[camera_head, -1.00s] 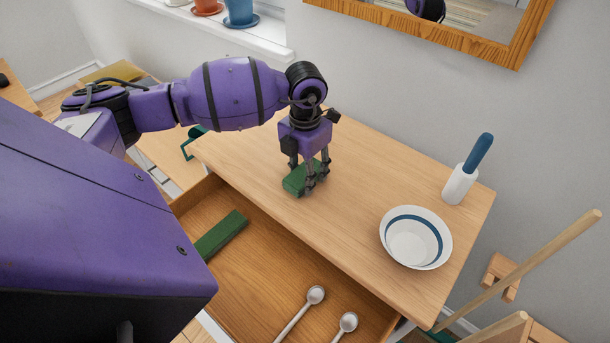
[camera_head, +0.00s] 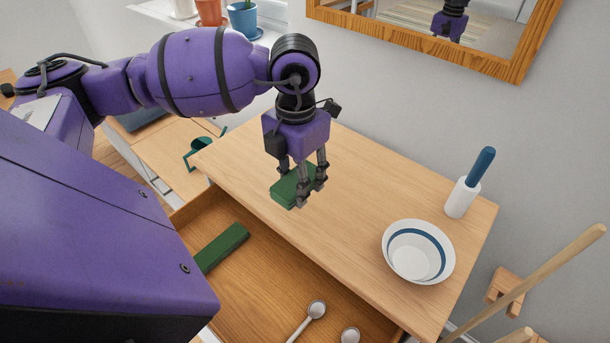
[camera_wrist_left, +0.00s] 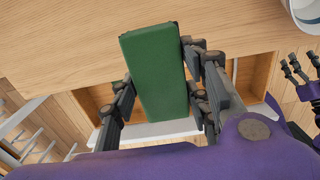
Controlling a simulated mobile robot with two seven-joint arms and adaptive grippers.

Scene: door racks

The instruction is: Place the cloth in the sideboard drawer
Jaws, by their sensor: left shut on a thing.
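The cloth (camera_head: 284,192) is a green folded block. My left gripper (camera_head: 306,188) is shut on it and holds it over the sideboard top (camera_head: 352,190), close to the front edge. In the left wrist view the cloth (camera_wrist_left: 156,72) lies between the fingers, its lower end overlapping the drawer in the picture. The sideboard drawer (camera_head: 258,268) is open in front of and below the gripper. My right gripper (camera_wrist_left: 302,74) shows at the right edge of the left wrist view, fingers apart and empty; it is not in the head view.
In the drawer lie a green block (camera_head: 222,246) at the left and two white spoons (camera_head: 316,309) at the front right. A white bowl (camera_head: 417,251) and a blue-handled white holder (camera_head: 462,196) stand on the top's right. A mirror (camera_head: 420,30) hangs behind.

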